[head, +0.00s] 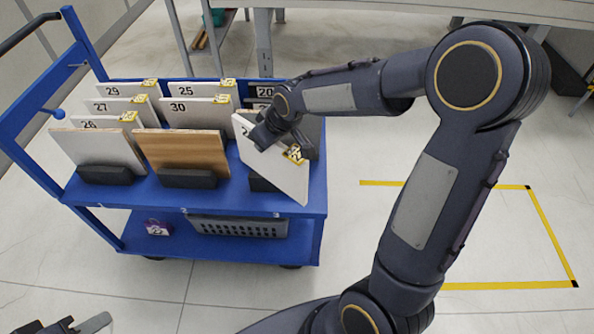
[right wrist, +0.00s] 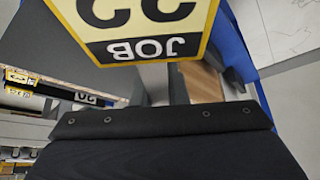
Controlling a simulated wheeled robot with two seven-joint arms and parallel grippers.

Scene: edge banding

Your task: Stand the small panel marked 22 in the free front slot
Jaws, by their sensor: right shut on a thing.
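My right gripper (head: 268,138) is shut on the small white panel (head: 275,172) at the front right of the blue cart. The panel's large number is mostly hidden by the gripper; its yellow JOB tag shows a 22 upside down in the right wrist view (right wrist: 140,22). My left gripper (head: 82,324) is only partly in view at the bottom left edge.
A grey-white panel (head: 98,152) and a wood-brown panel (head: 182,151) stand in the other front holders. Numbered panels stand behind them, including 30 (head: 200,112). The lower shelf (head: 180,246) holds a grey basket (head: 238,228) and a small purple item (head: 157,228). Floor right of the cart is clear.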

